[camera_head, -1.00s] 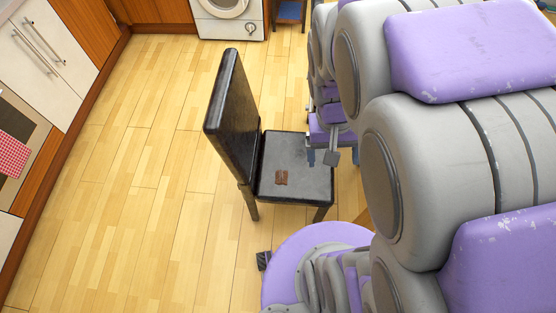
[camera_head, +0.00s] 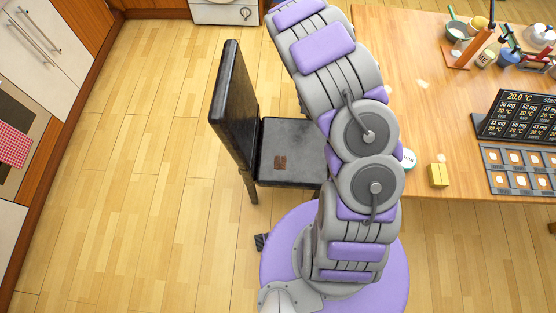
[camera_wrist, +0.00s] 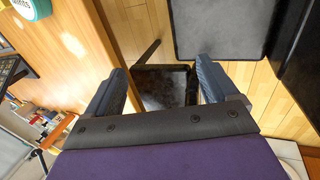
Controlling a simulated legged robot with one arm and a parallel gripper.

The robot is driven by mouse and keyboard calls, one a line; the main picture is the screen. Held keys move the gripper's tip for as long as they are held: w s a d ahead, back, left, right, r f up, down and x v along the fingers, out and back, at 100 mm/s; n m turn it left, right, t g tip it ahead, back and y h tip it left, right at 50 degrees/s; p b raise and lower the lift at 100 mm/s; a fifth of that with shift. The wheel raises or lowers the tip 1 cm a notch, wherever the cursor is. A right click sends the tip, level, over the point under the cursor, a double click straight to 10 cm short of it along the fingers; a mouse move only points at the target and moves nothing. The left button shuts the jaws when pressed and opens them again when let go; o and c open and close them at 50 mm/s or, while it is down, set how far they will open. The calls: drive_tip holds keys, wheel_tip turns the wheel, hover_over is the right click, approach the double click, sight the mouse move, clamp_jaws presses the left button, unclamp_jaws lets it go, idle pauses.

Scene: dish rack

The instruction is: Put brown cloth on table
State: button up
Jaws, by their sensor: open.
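The wooden table (camera_head: 425,100) stands to the right of the chair, partly behind my arm. My gripper (camera_wrist: 160,80) shows in the wrist view, its two fingers wide apart with nothing held between them. A dark mottled surface shows beyond the fingers. A black seat (camera_wrist: 222,28) is at the upper right of the wrist view, with no cloth visible on it. The gripper is outside the head view.
A round tin (camera_head: 408,159) and a yellow block (camera_head: 438,176) sit near the table's front edge. A black display board (camera_head: 520,118), a tray (camera_head: 522,168) and several bottles and bowls fill its right side. The chair's tall backrest (camera_head: 232,100) stands left of the seat. The floor at left is clear.

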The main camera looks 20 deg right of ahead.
wheel_tip(320, 180, down, 7)
drive_tip(key=w+p, duration=0.1)
drive_tip(key=t+y+p, duration=0.1)
drive_tip(key=y+p, duration=0.1)
drive_tip(key=y, duration=0.2)
hover_over(279, 159)
wheel_tip(279, 159, down, 14)
drive_tip(key=f, duration=0.1)
wheel_tip(279, 159, down, 12)
drive_tip(key=b, duration=0.6)
drive_tip(key=shift+s+a, duration=0.15)
drive_tip(key=f+b, duration=0.1)
drive_tip(key=f, duration=0.1)
drive_tip(key=d+f+b, duration=0.1)
drive_tip(key=f, duration=0.1)
drive_tip(key=shift+f, duration=0.2)
drive_tip(key=shift+a+f, duration=0.1)
drive_tip(key=shift+f, duration=0.3)
drive_tip(key=shift+a, duration=0.15)
drive_tip(key=shift+c, duration=0.2)
